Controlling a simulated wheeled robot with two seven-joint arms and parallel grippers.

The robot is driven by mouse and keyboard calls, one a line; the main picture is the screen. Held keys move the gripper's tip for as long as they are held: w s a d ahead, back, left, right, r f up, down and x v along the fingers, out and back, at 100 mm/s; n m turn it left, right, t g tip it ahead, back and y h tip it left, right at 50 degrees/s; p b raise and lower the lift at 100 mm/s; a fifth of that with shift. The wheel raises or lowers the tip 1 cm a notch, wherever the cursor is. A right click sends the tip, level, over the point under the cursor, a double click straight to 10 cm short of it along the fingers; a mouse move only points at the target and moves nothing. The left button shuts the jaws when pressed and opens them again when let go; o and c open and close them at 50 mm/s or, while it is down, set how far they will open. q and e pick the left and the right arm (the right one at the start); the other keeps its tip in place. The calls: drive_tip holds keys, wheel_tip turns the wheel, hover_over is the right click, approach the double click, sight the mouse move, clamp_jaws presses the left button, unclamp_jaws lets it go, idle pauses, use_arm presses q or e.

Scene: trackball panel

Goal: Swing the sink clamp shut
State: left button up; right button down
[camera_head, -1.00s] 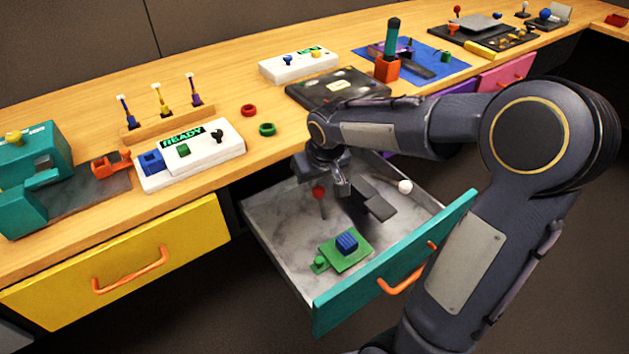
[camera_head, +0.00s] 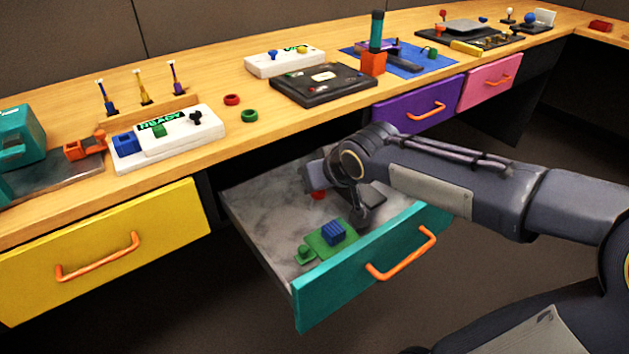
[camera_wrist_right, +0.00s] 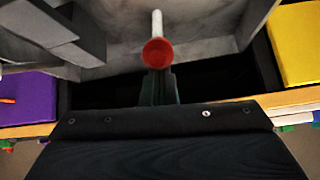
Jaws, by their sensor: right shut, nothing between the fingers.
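An open teal-fronted drawer (camera_head: 366,268) holds a green board (camera_head: 322,247) with a blue ribbed block (camera_head: 333,233) on it. A red knob (camera_head: 318,195) stands farther back in the drawer, partly covered by my right arm. The right wrist view shows the red knob (camera_wrist_right: 158,52) end-on with a pale rod behind it. My right gripper (camera_wrist_right: 158,88) is shut and empty, its fingertips close to the knob; I cannot tell whether they touch. My right wrist hides much of the drawer's right side. I cannot identify the clamp's position clearly. My left gripper is out of view.
The drawer's teal front wall carries an orange handle (camera_head: 401,254). A yellow drawer (camera_head: 105,250) is on the left and a purple drawer (camera_head: 415,105) on the right, both shut. The counter above holds a white READY panel (camera_head: 185,138) and a black panel (camera_head: 320,92).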

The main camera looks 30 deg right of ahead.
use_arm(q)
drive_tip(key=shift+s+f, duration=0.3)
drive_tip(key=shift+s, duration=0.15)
use_arm(e)
drive_tip(key=shift+s+d+f, duration=0.1)
drive_tip(key=shift+s+f, duration=0.1)
drive_tip(key=shift+s, duration=0.3)
drive_tip(key=shift+s+f, duration=0.15)
drive_tip(key=shift+s, duration=0.3)
drive_tip(key=shift+r, duration=0.1)
drive_tip(key=shift+w+r, duration=0.15)
drive_tip(key=shift+r, duration=0.15)
drive_tip(key=r+p, duration=0.1)
drive_tip(key=w+r+p, duration=0.1)
drive_tip(key=r, duration=0.1)
drive_tip(key=shift+w+d+r+p, duration=0.1)
drive_tip(key=shift+w+d+p, duration=0.2)
drive_tip(key=shift+p, duration=0.1)
use_arm(q)
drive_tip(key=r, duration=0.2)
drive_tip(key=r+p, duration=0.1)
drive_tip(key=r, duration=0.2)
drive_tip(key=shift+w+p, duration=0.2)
drive_tip(key=shift+p, duration=0.1)
use_arm(e)
drive_tip(key=s+r, duration=0.1)
drive_tip(key=s, duration=0.8)
drive_tip(key=shift+s+r, duration=0.2)
drive_tip(key=shift+r, duration=0.2)
